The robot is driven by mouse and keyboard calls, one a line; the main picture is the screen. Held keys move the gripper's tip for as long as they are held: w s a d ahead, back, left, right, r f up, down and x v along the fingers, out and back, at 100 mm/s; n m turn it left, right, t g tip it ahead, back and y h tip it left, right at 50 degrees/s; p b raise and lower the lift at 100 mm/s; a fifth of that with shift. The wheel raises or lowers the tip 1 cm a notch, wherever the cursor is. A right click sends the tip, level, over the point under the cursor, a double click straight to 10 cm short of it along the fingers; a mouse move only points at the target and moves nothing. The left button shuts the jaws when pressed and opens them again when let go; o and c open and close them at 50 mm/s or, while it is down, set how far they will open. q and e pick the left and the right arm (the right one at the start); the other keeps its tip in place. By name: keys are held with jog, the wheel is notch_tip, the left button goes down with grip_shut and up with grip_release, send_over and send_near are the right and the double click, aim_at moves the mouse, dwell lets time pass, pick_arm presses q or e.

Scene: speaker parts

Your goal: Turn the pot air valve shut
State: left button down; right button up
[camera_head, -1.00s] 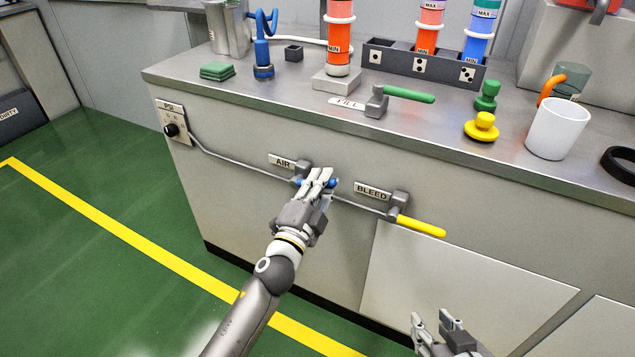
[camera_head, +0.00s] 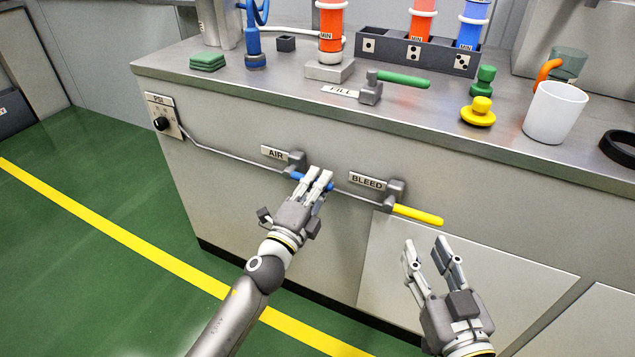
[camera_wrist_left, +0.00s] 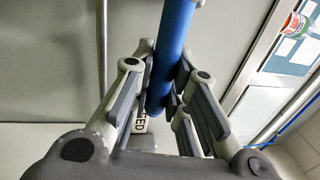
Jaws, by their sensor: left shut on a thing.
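The air valve is a grey body (camera_head: 295,158) on the cabinet front beside the AIR label (camera_head: 275,154). Its blue handle (camera_head: 298,175) points right and slightly down, roughly along the pipe. My left gripper (camera_head: 318,179) is shut on this handle, and its fingers cover the middle of it. In the left wrist view the blue handle (camera_wrist_left: 172,50) runs between the finger pads (camera_wrist_left: 165,85). My right gripper (camera_head: 425,246) is open and empty, in front of the cabinet, below the yellow handle.
The bleed valve's yellow handle (camera_head: 418,214) lies to the right, beside the BLEED label (camera_head: 368,181). A PSI gauge panel (camera_head: 164,115) is at the left. The green fill handle (camera_head: 403,79), a white mug (camera_head: 554,112) and a yellow knob (camera_head: 478,112) are on the counter. The floor is clear.

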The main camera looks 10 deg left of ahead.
pick_arm(q)
jog(key=shift+f, duration=0.1)
jog(key=c, duration=1.4)
grip_release()
jog(key=shift+s, duration=0.1)
jog(key=v, duration=1.1)
jog(key=shift+s+a, duration=0.15)
jog(key=shift+s, duration=0.25)
